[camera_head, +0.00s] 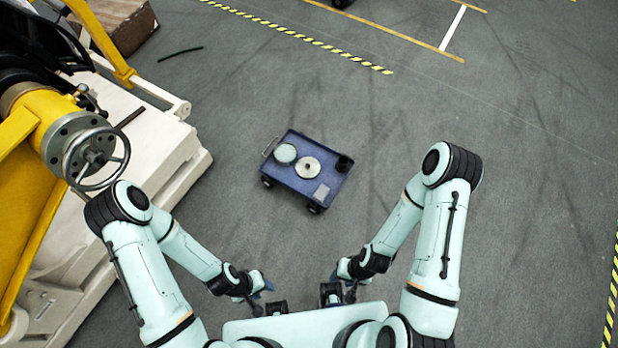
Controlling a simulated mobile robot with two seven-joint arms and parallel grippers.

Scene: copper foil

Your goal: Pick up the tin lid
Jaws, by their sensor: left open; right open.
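A blue cart (298,189) stands on the floor in front of me. On its top lie a silver round disc with a darker centre, which looks like the tin lid (308,167), and a pale greenish round piece (285,153) to its left. I cannot tell for sure which of the two is the tin lid. My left gripper (264,284) is open and held close to my body, short of the cart. My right gripper (341,272) is open, also near my body and apart from the cart. Neither touches anything on the cart; the fingertips are small in view.
A dark cup-like thing (344,163) and a small grey plate (321,193) are also on the cart. A yellow machine with a handwheel (97,158) on a white base fills the left. The floor right of the cart (520,190) is clear.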

